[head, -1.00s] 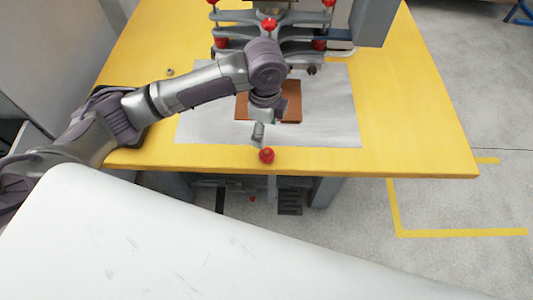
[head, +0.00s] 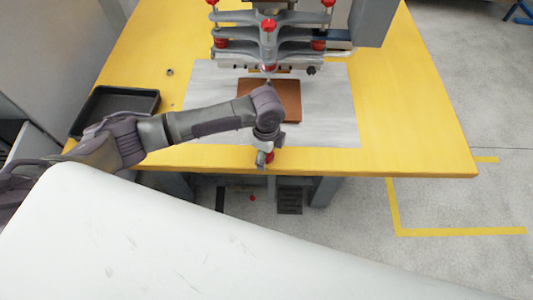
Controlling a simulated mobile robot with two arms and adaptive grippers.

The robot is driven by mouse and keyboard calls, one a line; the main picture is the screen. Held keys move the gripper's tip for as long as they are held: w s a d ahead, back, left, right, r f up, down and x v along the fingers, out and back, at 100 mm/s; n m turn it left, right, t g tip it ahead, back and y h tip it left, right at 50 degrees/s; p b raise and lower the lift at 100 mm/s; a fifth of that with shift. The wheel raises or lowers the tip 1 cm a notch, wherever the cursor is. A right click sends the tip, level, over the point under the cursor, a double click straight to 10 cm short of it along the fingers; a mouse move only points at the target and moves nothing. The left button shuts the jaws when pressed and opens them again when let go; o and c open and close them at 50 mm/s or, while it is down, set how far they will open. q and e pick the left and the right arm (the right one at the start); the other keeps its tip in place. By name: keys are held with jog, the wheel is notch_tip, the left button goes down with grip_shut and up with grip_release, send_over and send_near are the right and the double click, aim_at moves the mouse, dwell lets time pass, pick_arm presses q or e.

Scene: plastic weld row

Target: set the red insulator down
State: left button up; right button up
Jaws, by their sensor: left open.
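A small round red piece, the likely red insulator (head: 270,157), is at the table's front edge, just below the grey mat. It is partly hidden by my left gripper (head: 263,163). The gripper is open and points down right beside it. I cannot tell whether the fingers touch it or what it rests on. My right gripper is not in view.
A reddish-brown plate (head: 285,108) lies on the grey mat (head: 335,120) on the yellow table (head: 400,110). The welding press (head: 270,40) with red knobs stands behind. A black tray (head: 150,103) is at the left. The table's right side is clear.

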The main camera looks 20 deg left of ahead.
pick_arm(q)
grip_shut()
dwell(0.3)
jog(key=shift+r, duration=0.15)
